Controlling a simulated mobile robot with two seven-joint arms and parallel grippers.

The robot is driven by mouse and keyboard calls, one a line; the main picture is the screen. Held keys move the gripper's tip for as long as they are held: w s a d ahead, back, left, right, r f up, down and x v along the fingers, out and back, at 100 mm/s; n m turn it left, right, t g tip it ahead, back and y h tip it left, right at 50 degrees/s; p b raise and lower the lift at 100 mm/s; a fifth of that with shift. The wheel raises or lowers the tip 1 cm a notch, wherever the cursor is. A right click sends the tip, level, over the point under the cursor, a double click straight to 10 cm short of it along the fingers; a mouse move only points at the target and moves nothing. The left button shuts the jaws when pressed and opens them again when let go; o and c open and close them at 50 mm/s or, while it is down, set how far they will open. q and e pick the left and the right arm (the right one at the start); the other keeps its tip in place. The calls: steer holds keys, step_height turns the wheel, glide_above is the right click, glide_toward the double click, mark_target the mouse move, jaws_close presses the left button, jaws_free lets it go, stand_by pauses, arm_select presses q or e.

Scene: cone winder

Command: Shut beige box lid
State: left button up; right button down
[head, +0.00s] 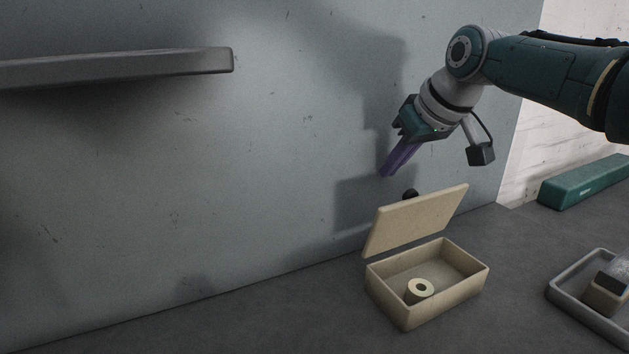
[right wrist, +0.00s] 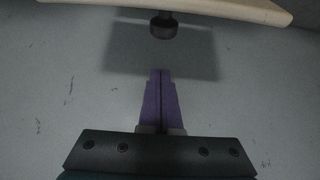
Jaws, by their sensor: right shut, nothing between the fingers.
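The beige box (head: 407,310) stands on the dark surface near the wall, with a small cream ring-shaped piece (head: 420,289) inside. Its beige lid (head: 416,219) is open, tilted up at the back of the box. A dark round knob (head: 410,194) shows behind the lid's top edge. In the right wrist view the lid (right wrist: 240,8) crosses the top and the knob (right wrist: 164,27) hangs below it. My right gripper (head: 385,175) is above and behind the lid, near the wall, apart from it. Its purple fingers (right wrist: 160,72) are shut and empty. My left gripper is not in view.
A grey shelf (head: 120,68) juts from the wall at upper left. A grey tray (head: 572,288) with a block (head: 606,293) in it lies right of the box. A long green case (head: 590,181) lies at the back right. The surface left of the box is clear.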

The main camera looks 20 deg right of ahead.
mark_target(407, 193)
arm_select(q)
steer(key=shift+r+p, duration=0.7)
steer(key=shift+p, duration=0.2)
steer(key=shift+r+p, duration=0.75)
arm_select(e)
steer(key=shift+s+d+f, duration=0.1)
steer(key=shift+s+f, duration=0.2)
steer(key=shift+s, duration=0.65)
steer(key=shift+s+d+f, duration=0.1)
steer(key=shift+s+f, duration=0.15)
steer(key=shift+s, duration=0.65)
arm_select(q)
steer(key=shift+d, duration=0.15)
